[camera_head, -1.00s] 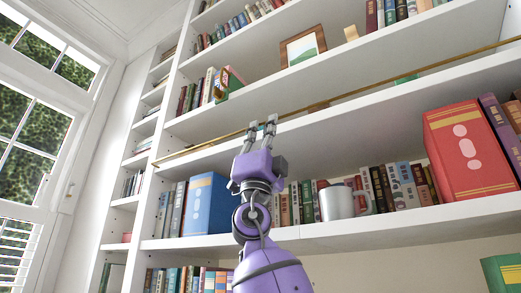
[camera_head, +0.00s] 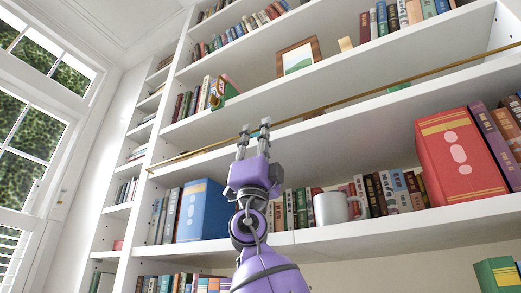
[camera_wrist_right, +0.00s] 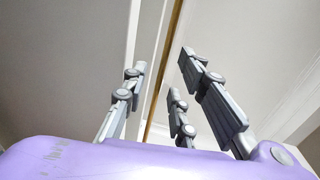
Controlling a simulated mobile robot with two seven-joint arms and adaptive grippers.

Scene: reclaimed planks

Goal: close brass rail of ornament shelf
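The brass rail (camera_head: 375,92) runs across the front of the ornament shelf (camera_head: 360,117) in the head view. Its left end meets the shelf's front edge, and towards the right it stands higher above that edge. My right gripper (camera_head: 254,130) is raised at the rail, left of its middle. In the right wrist view the rail (camera_wrist_right: 165,65) passes between the spread fingers of the gripper (camera_wrist_right: 168,78), with gaps visible on both sides. Whether any finger touches it I cannot tell. My left gripper is not in view.
A green object (camera_head: 398,87) and a brown object (camera_head: 313,114) are partly visible behind the rail. The shelf below holds a blue box (camera_head: 203,210), a grey mug (camera_head: 332,208), several books and a red box (camera_head: 460,157). A framed picture (camera_head: 298,58) stands above.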

